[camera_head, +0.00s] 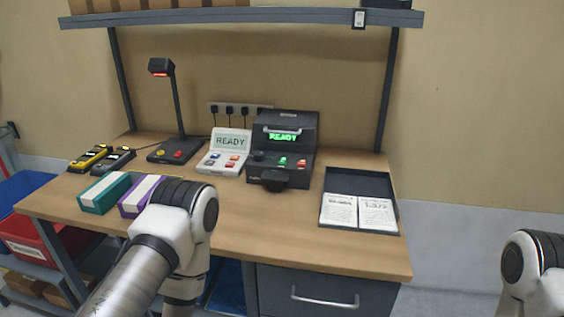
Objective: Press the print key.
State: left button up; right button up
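A dark label printer (303,127) stands at the back middle of the table, its display (283,136) reading READY in green. Its sloped front has a round dark knob, a green key (283,161) and red keys (301,163). A white console (217,160) to its left also reads READY and has several blue and red-orange keys. The lettering on the keys is too small to read, so I cannot tell which is the print key. My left arm rises at lower left, bending back down; its gripper is out of sight. Only part of my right arm shows at the right edge, no gripper.
A teal-white box (103,192) and a purple-white box (137,195) lie at front left. Yellow and dark handhelds (90,158) and a scanner stand (178,112) are behind. A dark tray (362,184) with printed sheets is right. A shelf (240,17) spans overhead. The front right tabletop is bare.

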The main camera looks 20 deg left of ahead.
pick_arm(q)
grip_shut()
dwell(1.1)
